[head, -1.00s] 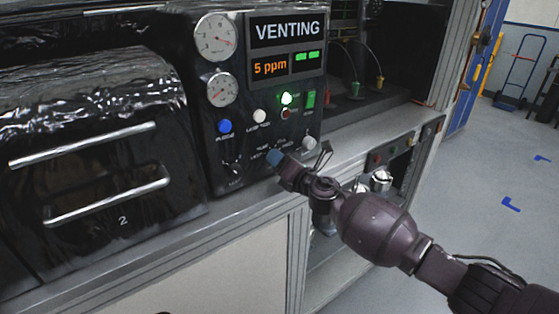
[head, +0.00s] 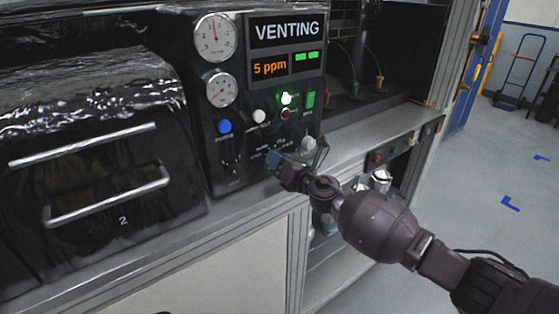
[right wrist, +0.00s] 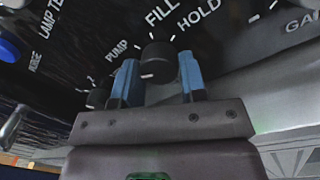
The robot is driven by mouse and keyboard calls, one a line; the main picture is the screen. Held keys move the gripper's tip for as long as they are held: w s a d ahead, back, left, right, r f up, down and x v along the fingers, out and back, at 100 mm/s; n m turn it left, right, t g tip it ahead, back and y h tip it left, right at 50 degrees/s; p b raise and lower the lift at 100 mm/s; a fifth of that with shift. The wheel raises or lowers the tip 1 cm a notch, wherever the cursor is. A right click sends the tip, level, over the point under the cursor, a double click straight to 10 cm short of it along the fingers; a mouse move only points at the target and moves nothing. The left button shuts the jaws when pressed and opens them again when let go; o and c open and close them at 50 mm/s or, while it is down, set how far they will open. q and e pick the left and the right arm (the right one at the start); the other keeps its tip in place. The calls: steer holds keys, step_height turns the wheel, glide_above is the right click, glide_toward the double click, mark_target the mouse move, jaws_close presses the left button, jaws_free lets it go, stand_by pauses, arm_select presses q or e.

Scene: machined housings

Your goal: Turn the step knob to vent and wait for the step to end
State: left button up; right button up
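The step knob (right wrist: 158,62) is dark and round, with a white mark on its lower edge. Labels PUMP, FILL and HOLD show around the knob; I cannot see a VENT label. In the head view my right gripper (head: 273,160) is at the panel's lower part and hides the knob. The display (head: 287,31) reads VENTING, with 5 ppm below. The upper gauge needle (head: 216,37) points up. My left gripper is not in view.
A blue button (head: 224,126) and a white button (head: 259,116) lie left of my gripper. A dark chamber door with a handle (head: 108,197) stands at left. Open floor lies at right.

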steer(key=o, duration=0.4)
steer(key=shift+o, duration=0.2)
steer(key=p+v, duration=0.1)
steer(key=v, duration=1)
steer(key=shift+a, duration=0.1)
